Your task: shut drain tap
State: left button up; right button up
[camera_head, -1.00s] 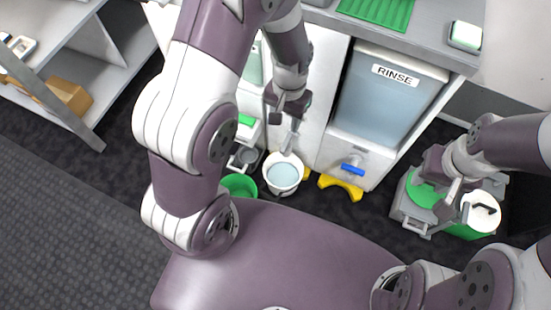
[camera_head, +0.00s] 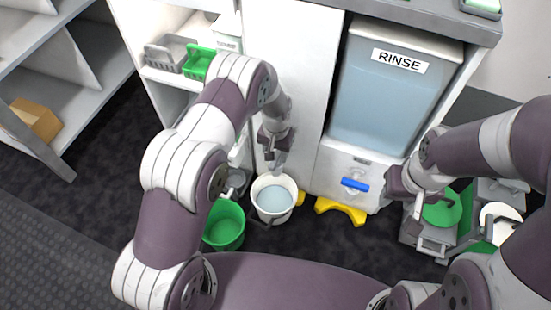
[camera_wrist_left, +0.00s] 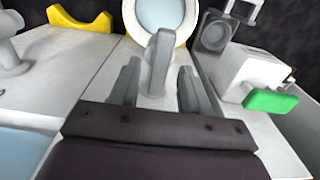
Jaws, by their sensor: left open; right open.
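My left gripper (camera_head: 277,158) points down in front of the white cabinet panel, just above the white bucket (camera_head: 272,199) of pale blue liquid. In the left wrist view its open fingers (camera_wrist_left: 158,70) stand either side of a grey upright lever (camera_wrist_left: 160,50), which looks like the drain tap's handle. I cannot tell if the fingers touch it. The bucket (camera_wrist_left: 162,10) shows just beyond. The lever is not clear in the head view, where the gripper covers that spot. My right gripper (camera_head: 422,207) is open, at the right, by the grey and green unit.
The RINSE tank (camera_head: 392,95) has a blue-handled tap (camera_head: 355,184) above a yellow stand (camera_head: 341,210). A green bucket (camera_head: 224,227) stands left of the white one. Dark floor lies left.

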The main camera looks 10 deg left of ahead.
pick_arm(q)
jog(key=shift+f, duration=0.65)
grip_shut()
jog(key=shift+r, duration=0.1)
